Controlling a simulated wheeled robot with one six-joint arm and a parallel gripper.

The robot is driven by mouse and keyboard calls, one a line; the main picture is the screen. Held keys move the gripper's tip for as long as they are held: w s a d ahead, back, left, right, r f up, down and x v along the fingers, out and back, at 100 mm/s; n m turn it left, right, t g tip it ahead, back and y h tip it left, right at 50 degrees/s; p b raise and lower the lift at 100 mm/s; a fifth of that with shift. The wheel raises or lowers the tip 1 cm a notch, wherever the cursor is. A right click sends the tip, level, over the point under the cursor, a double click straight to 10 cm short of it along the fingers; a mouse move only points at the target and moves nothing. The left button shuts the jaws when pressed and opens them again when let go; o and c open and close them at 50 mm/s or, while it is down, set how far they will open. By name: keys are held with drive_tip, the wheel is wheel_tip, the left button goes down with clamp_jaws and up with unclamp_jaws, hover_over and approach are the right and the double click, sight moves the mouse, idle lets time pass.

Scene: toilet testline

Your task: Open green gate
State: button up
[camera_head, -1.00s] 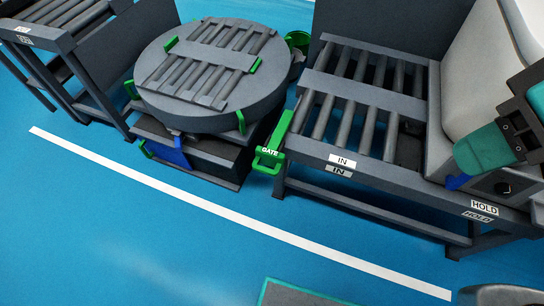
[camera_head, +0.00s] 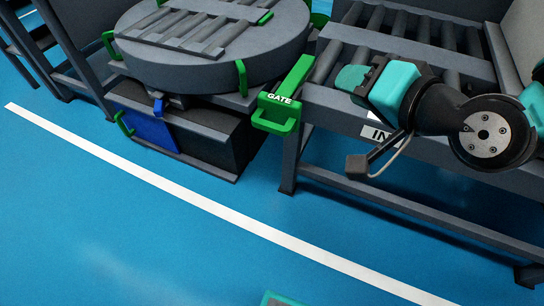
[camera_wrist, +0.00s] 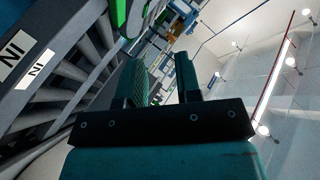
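The green gate (camera_head: 282,98), with a white GATE label, is at the left end of the IN roller conveyor (camera_head: 345,107), beside the turntable. Its handle hangs at the front, and a green bar runs back from it along the conveyor end. My gripper (camera_head: 352,78) is over the conveyor rollers, to the right of the gate and apart from it in the picture. In the wrist view my two teal fingers (camera_wrist: 162,78) stand apart with nothing visible between them. A bright green part (camera_wrist: 119,12), perhaps the gate, shows beyond them at the top.
A round grey turntable (camera_head: 215,62) with rollers and green handles stands left of the gate, above a dark base with a blue panel (camera_head: 150,128). Another frame stands at far left.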

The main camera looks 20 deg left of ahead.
drive_tip(key=a+f+m+t+y+b, duration=0.2)
drive_tip(key=a+f+t+y+b, duration=0.1)
drive_tip(key=f+b, duration=1.25)
drive_tip(key=m+t+y+b, duration=0.2)
drive_tip(key=t+b, duration=0.1)
drive_tip(key=t, duration=0.1)
approach(272, 128)
drive_tip(key=x, duration=0.7)
drive_tip(key=f+p+x, duration=0.1)
drive_tip(key=x, duration=0.2)
drive_tip(key=shift+w+a+r, duration=0.1)
drive_tip(key=shift+w+a, duration=0.05)
drive_tip(key=shift+w, duration=0.15)
clamp_jaws()
